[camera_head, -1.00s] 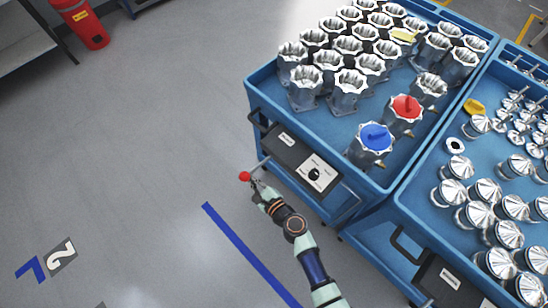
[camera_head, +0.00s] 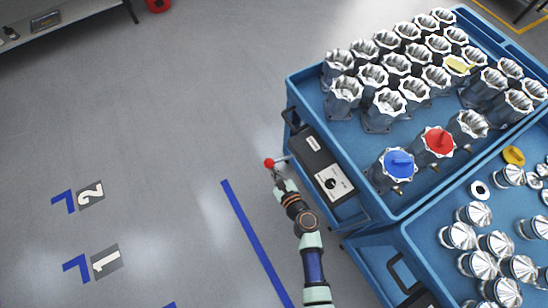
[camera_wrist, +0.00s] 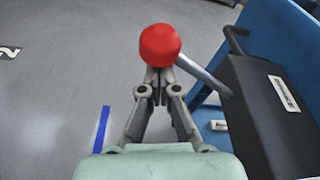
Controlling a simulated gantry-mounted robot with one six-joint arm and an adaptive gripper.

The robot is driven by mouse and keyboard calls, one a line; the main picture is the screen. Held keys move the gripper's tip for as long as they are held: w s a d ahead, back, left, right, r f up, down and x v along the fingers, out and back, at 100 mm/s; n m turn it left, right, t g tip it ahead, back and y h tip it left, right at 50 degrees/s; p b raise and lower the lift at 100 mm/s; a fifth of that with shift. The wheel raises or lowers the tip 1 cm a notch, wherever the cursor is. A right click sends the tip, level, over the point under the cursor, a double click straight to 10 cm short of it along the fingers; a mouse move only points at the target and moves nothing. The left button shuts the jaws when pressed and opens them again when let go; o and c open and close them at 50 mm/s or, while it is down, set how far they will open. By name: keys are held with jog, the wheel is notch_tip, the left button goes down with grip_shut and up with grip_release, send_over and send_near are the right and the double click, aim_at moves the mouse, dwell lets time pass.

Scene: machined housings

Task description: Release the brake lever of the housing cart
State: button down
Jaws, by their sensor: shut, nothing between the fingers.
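The brake lever's red ball knob (camera_head: 269,163) sticks out on a thin metal rod from the near left end of the blue housing cart (camera_head: 305,112). In the wrist view the red knob (camera_wrist: 160,45) is large, and its grey rod (camera_wrist: 203,76) slopes down right to a dark box. My gripper (camera_head: 276,175) is shut, its fingertips right at the knob. In the wrist view my gripper (camera_wrist: 157,76) has its fingers together, overlapped by the knob. Nothing shows between them. I cannot tell whether they touch the knob.
A black control box (camera_head: 318,165) with a dial panel sits on the cart's end, right of the lever. Metal housings stand on the cart, two with blue (camera_head: 399,163) and red (camera_head: 438,141) caps. A second blue cart (camera_head: 423,243) stands alongside.

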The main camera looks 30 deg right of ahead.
jog(key=shift+w+r, duration=0.15)
jog(key=shift+r, duration=0.25)
notch_tip(320, 180, down, 6)
jog(key=b, duration=0.5)
jog(key=d+r+p+v, duration=0.1)
jog(key=p+v, duration=0.2)
jog(key=v, duration=0.7)
jog(key=shift+r, duration=0.1)
